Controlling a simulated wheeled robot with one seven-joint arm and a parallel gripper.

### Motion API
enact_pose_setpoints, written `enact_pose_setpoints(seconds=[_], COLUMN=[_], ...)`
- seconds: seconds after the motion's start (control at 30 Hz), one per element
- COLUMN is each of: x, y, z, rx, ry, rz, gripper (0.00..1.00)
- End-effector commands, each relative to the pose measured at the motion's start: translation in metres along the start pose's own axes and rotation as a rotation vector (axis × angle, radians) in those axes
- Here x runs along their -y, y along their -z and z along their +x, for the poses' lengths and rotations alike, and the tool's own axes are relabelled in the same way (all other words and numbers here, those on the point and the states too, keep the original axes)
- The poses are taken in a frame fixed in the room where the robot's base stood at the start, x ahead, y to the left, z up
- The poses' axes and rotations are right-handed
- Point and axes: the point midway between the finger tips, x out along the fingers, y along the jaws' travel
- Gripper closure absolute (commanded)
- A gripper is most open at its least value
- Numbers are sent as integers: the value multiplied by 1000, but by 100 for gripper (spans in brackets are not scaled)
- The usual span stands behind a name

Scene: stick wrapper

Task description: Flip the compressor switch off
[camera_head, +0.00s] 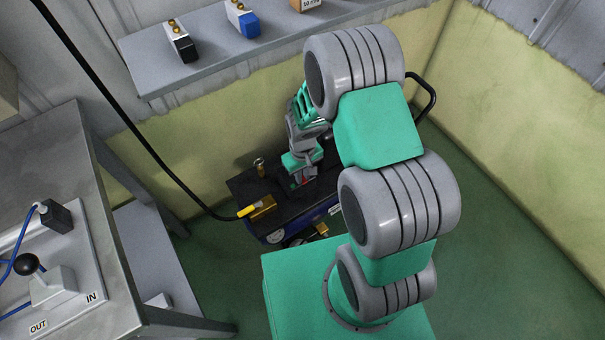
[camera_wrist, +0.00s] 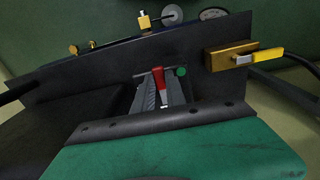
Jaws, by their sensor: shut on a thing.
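The compressor stands on the floor by the wall, with a black top plate (camera_head: 262,186) and a blue tank (camera_head: 322,216). Its switch is a red lever (camera_wrist: 159,78), seen in the wrist view between the two fingers of my gripper (camera_wrist: 161,96). A small green round button (camera_wrist: 181,71) sits just right of the lever. In the head view my gripper (camera_head: 302,180) reaches down to the compressor top, and only a bit of red shows there. My gripper is shut on the red lever. The lever's base is partly hidden by the fingers.
A brass valve with a yellow handle (camera_wrist: 267,56) is on the compressor's edge, joined to a black hose (camera_head: 150,145). A metal table (camera_head: 105,225) stands at left. A shelf (camera_head: 215,52) with small boxes is on the wall above. Open green floor lies at right.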

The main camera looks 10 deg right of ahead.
Motion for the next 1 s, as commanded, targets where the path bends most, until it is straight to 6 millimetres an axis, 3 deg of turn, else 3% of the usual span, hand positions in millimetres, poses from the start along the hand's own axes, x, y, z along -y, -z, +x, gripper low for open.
enact_pose_setpoints(seconds=[0.23, 0.27, 0.5, 0.77, 0.87, 1.0], x=[1, 1, 1, 0, 0, 0], y=[-1, -1, -1, 0, 1, 1], z=[0, 0, 0, -1, -12, -41], rx=[3, 3, 2, 0, -2, -4], ry=[2, 2, 1, 1, 0, 0], rz=[0, 0, -1, -1, -1, -1], gripper=[100, 82, 63, 62, 62, 62])
